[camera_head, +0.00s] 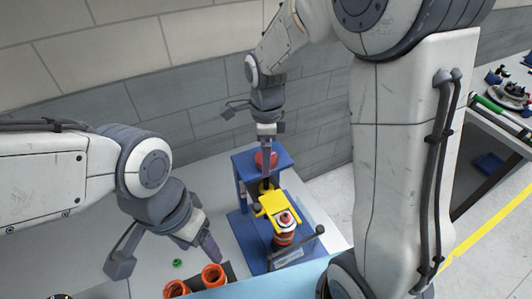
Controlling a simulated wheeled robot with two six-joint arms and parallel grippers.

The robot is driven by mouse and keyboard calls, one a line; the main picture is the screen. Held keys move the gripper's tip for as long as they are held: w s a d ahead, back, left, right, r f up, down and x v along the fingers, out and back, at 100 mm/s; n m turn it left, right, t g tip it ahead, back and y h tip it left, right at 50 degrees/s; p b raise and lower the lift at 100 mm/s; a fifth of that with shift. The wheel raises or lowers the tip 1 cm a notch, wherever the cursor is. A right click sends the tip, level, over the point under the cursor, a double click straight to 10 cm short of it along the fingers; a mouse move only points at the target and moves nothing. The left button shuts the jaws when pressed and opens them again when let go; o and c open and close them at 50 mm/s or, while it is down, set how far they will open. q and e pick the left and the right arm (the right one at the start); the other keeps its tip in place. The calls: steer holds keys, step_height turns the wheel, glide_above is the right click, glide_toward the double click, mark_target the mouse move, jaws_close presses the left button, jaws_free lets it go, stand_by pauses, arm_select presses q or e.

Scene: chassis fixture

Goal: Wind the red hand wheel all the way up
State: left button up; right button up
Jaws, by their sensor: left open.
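The red hand wheel (261,160) is on the upper rear part of a blue fixture (246,228). My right gripper (267,176) reaches down from above; its grey fingers cross in front of the wheel and partly hide it. I cannot tell whether they touch the wheel or how far apart they are. My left gripper (212,250) is open and apart from the fixture, at lower left, above the table near two orange cups.
The fixture carries a yellow part (270,207), a red and white cylinder (285,222) and a dark lever (308,238). Orange cups (213,275) and a small green ring (178,263) are left of it. A block wall is close behind. A cluttered bench (500,125) is far right.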

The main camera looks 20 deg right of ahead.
steer(key=m+p, duration=0.1)
steer(key=m, duration=0.4)
steer(key=shift+m, duration=0.4)
steer(key=m, duration=0.4)
steer(key=shift+m+p, duration=0.3)
steer(key=shift+p, duration=0.05)
steer(key=c, duration=1.3)
steer(key=n, duration=0.4)
steer(key=shift+p, duration=0.35)
steer(key=n, duration=0.4)
steer(key=shift+n+p, duration=0.35)
steer(key=shift+n, duration=0.05)
steer(key=n, duration=0.4)
steer(key=shift+p, duration=0.3)
steer(key=n, duration=0.4)
steer(key=shift+n, duration=0.3)
steer(key=shift+p, duration=0.3)
